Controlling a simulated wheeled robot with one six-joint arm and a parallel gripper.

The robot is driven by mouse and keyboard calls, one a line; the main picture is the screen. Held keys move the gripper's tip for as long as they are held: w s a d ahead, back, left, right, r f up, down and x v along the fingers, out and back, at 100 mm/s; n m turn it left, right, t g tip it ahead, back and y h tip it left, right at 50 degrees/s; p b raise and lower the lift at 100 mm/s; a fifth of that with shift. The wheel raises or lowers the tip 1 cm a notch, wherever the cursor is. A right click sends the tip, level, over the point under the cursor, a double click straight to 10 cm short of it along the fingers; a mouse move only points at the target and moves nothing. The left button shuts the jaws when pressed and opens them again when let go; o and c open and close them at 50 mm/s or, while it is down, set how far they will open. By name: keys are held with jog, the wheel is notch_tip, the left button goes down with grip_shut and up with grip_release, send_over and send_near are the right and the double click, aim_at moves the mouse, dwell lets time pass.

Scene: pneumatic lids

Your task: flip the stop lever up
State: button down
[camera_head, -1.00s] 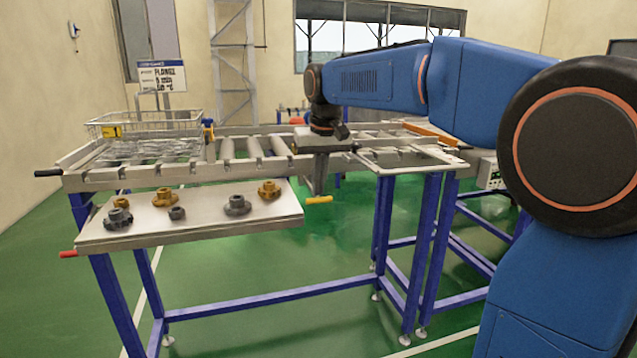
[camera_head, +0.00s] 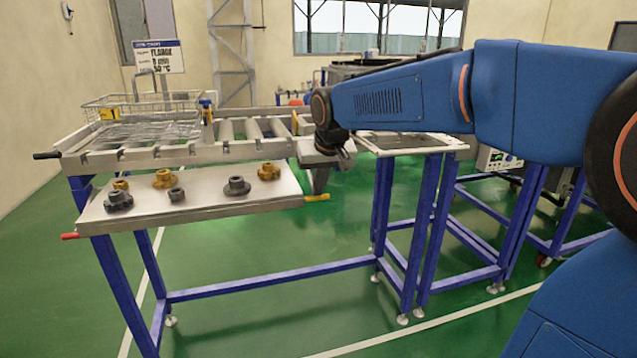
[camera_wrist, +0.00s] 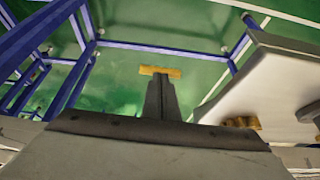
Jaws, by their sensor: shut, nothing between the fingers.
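A short yellow handle (camera_head: 317,197) sticks out at the right end of the shelf under the roller table. I take it as the stop lever, though no label shows. It lies roughly level. In the wrist view the yellow handle (camera_wrist: 160,71) lies crosswise just beyond my fingertips. My gripper (camera_head: 319,190) points down right at this handle, with its fingers together and empty. The closed fingers also show in the wrist view (camera_wrist: 160,82). I cannot tell whether the tips touch the handle. Its mount is partly hidden behind my fingers.
The metal shelf (camera_head: 140,224) holds several grey and orange flanged parts, close to my gripper's left. A wire basket (camera_head: 140,105) stands on the roller table (camera_head: 140,160). A red handle (camera_head: 69,236) and a black handle (camera_head: 47,155) stick out at left. Green floor lies open below.

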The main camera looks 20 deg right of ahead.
jog(key=shift+f, duration=0.25)
jog(key=r, duration=0.2)
jog(key=w+r, duration=0.1)
jog(key=r, duration=0.1)
jog(key=shift+r, duration=0.25)
jog(key=v, duration=1)
jog(key=shift+s+f, duration=0.25)
jog(key=shift+s, duration=0.15)
jog(key=shift+d, duration=0.1)
jog(key=s+d+f, duration=0.3)
jog(key=s+f, duration=0.9)
jog(key=s, duration=0.2)
jog(key=s+d+f, duration=0.3)
jog(key=s+f, duration=0.9)
jog(key=s, duration=0.3)
jog(key=shift+d+f+g, duration=0.3)
